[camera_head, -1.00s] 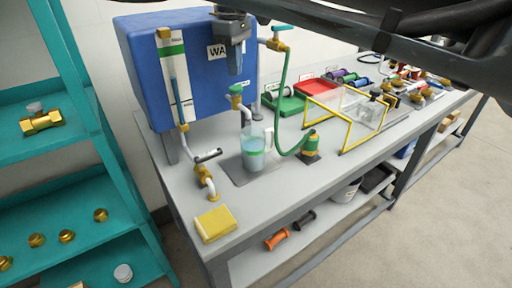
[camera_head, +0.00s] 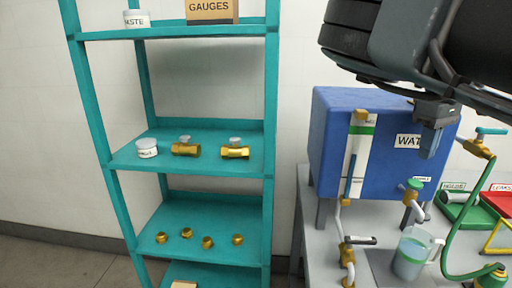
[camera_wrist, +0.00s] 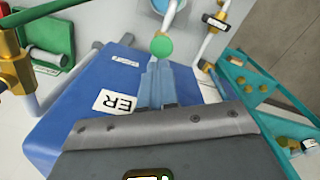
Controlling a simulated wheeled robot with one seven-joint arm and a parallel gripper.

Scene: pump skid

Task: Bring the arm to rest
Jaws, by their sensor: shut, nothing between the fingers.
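My gripper (camera_head: 431,140) hangs from my dark arm at the upper right in the head view, in front of the blue water tank (camera_head: 375,135). In the wrist view my gripper (camera_wrist: 160,64) points over the tank (camera_wrist: 85,115), its two fingers together with nothing between them. I cannot tell whether the fingers touch the tank. A green-handled tap (camera_head: 413,187) is below my gripper.
A green hose (camera_head: 462,210) and trays (camera_head: 458,197) are at the right. White wall is clear between rack and tank.

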